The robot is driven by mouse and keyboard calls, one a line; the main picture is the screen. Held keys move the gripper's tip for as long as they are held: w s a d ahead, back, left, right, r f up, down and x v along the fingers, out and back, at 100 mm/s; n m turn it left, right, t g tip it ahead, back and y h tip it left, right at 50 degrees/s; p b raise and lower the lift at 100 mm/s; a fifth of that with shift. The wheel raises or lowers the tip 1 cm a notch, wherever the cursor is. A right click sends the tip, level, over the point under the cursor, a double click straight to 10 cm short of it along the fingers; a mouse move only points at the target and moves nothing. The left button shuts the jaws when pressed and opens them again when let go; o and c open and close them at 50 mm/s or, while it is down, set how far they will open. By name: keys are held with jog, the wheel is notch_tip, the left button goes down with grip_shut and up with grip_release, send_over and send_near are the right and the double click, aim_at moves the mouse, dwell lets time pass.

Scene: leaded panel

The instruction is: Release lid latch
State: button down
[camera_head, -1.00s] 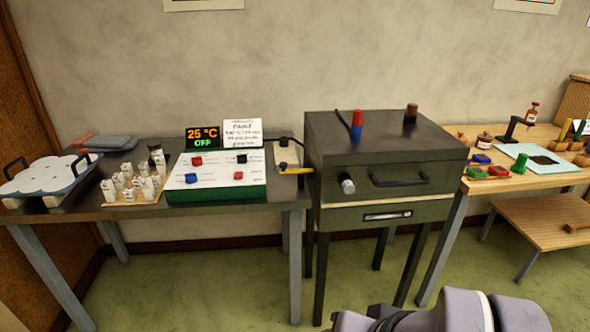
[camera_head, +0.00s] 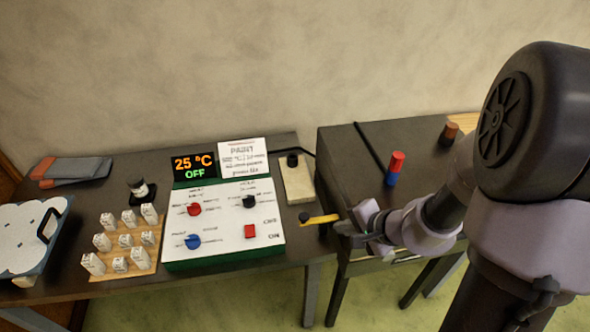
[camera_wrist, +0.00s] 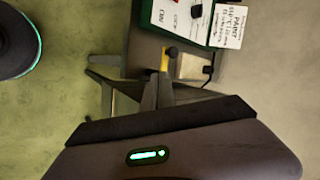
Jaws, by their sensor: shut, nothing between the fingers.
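A yellow lever (camera_head: 320,219) with a black knob sticks out at the left side of the dark box (camera_head: 345,150) and looks like the lid latch. The box's lid is down. The lever also shows in the wrist view (camera_wrist: 164,62), just beyond my fingertips. My gripper (camera_head: 346,232) is shut and empty, right beside the lever's right end. I cannot tell whether it touches the lever. My arm hides the box's front, including the lid handle and the knob there.
A control panel (camera_head: 265,245) with knobs and a display reading 25 °C OFF stands left of the lever. A pale block (camera_head: 296,180) with a black knob lies behind the lever. A red-and-blue peg (camera_head: 395,168) and a brown peg (camera_head: 449,132) stand on the lid.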

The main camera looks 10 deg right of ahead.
jog(key=w+a+r+b+x, duration=0.1)
jog(key=b+x, duration=0.1)
jog(key=x, duration=1)
jog(key=shift+w, duration=0.35)
